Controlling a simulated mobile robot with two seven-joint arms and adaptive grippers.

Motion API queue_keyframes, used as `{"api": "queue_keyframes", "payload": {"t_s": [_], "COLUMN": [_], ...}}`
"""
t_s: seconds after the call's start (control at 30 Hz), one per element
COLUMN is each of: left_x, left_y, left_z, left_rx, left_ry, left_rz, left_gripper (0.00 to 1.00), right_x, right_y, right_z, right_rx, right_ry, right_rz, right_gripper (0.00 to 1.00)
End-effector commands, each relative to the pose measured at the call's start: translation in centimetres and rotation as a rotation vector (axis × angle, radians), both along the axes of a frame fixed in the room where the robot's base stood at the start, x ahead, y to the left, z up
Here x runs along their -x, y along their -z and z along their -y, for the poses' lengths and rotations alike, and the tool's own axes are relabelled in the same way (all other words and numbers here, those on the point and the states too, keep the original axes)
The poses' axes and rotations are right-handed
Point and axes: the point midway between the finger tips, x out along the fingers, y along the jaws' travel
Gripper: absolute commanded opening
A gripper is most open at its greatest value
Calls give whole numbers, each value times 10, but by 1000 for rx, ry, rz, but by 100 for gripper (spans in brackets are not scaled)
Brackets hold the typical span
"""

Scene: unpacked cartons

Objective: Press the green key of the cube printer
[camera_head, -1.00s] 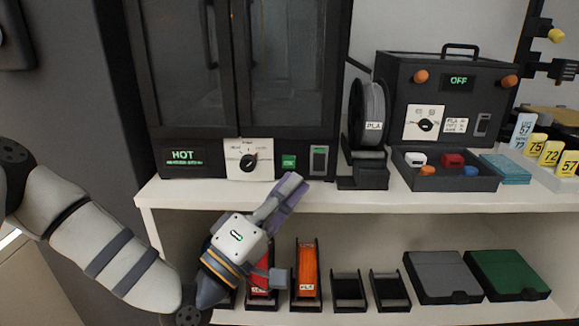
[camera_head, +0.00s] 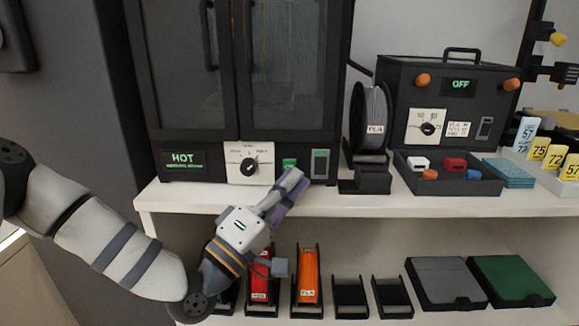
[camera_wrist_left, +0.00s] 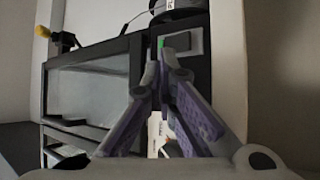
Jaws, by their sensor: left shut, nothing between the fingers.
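The cube printer (camera_head: 195,140) is the large black cabinet with two glass doors on the shelf. Its front strip has a HOT display (camera_head: 183,160), a white dial plate (camera_head: 238,173), a green key (camera_head: 288,163) and a grey rocker switch (camera_head: 320,163). My left gripper (camera_head: 295,177) is shut and empty, its purple-grey fingertips at the key's lower right edge in the head view. I cannot tell whether they touch it. In the left wrist view the fingertips (camera_wrist_left: 158,78) lie between the switch (camera_wrist_left: 182,42) and the dial plate (camera_wrist_left: 155,130) and hide the key. My right gripper is not in view.
A grey PLA spool (camera_head: 372,115) stands right of the printer. A second black box (camera_head: 395,75) reads OFF, with a tray (camera_head: 465,186) of small coloured pieces before it. The white shelf edge (camera_head: 400,207) runs under the gripper; orange and red spool holders sit below.

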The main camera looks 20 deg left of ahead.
Motion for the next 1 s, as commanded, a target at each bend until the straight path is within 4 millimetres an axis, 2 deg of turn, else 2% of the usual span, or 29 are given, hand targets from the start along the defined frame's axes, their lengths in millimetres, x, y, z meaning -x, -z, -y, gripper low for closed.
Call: {"api": "queue_keyframes", "payload": {"t_s": [0.67,1.0], "left_x": [0,-8], "left_y": [0,0], "left_z": [0,-2], "left_rx": [0,-1], "left_ry": [0,0], "left_rz": [0,0], "left_gripper": [0,0], "right_x": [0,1], "right_y": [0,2], "right_z": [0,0], "right_rx": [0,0], "right_ry": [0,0], "right_rz": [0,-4], "right_gripper": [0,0]}}
